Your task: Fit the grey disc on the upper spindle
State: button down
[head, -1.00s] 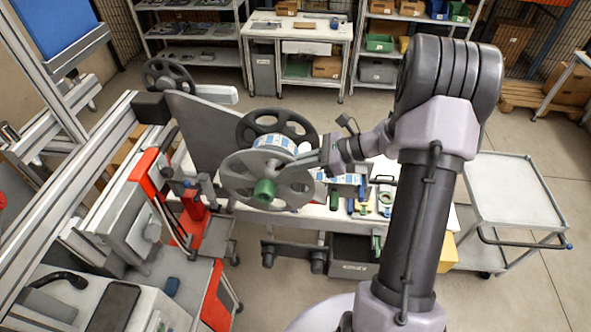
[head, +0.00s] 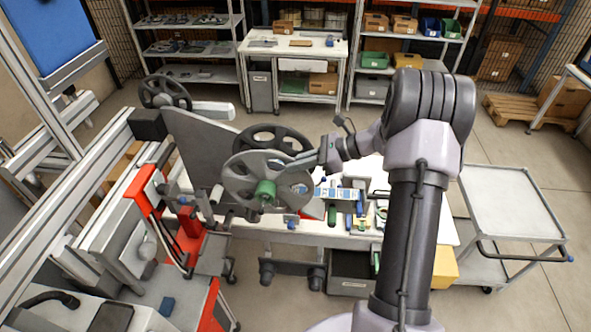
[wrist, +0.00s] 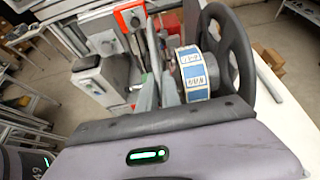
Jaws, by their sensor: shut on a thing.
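The grey disc (head: 239,187), a flat round flange with cut-outs, stands upright in front of a black spoked reel (head: 272,138). A green hub (head: 265,192) shows at the disc's middle; I cannot tell whether the disc is seated on the spindle, whose shaft is hidden. My gripper (head: 293,163) reaches in from the right and is shut on the disc's upper right part. In the wrist view, a roll of blue-and-white labels (wrist: 193,72) sits against the black reel (wrist: 233,55); the disc is hard to make out there.
A grey plate (head: 196,140) stands behind the reels. Another black reel (head: 165,92) is at upper left. A red-and-grey unit (head: 190,235) is close on the left. Below right, a white table (head: 400,225) carries small tools and boxes. A trolley (head: 512,200) stands right.

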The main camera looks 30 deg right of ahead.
jog(key=shift+w+d, duration=0.15)
jog(key=shift+w, duration=0.05)
jog(key=shift+w+d, duration=0.2)
jog(key=shift+w, duration=0.1)
jog(key=c, duration=1.5)
grip_release()
jog(key=b+v, duration=0.2)
jog(key=v, duration=1.5)
jog(key=shift+s+d+r, duration=0.15)
jog(key=shift+s, duration=0.05)
